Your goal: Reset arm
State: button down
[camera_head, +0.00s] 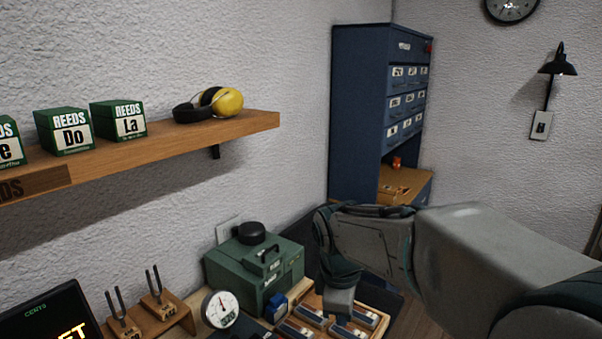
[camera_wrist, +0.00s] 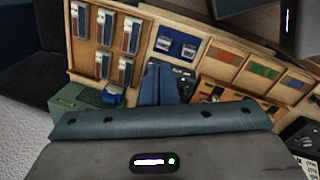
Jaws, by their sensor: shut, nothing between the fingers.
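My arm reaches in from the right in the head view and bends down at its wrist. My gripper (camera_head: 338,300) hangs over the bench, just right of the green case (camera_head: 262,262). In the wrist view my gripper (camera_wrist: 165,82) is shut with nothing between its fingers. It points toward the wooden tray (camera_wrist: 142,60) with compartments. Several small harmonica-like pieces (camera_wrist: 104,30) lie in the tray, and a pair of blue-and-silver pieces (camera_wrist: 176,46) lies in another compartment. The gap between the fingertips and the tray is hard to judge.
A wooden shelf (camera_head: 178,151) holds green reed boxes (camera_head: 67,131) and yellow earmuffs (camera_head: 228,102). A blue cabinet (camera_head: 358,100) stands behind my arm. Tuning forks (camera_head: 155,290), a round dial gauge (camera_head: 220,309) and a lit display (camera_head: 48,317) crowd the bench's left side.

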jog(key=s+d+m+t+y, duration=0.1)
jog(key=s+d+m, duration=0.6)
jog(key=s+m, duration=0.7)
jog(key=shift+d+f+m+t, duration=0.2)
jog(key=shift+f+m+t, duration=0.3)
jog(key=shift+t, duration=0.1)
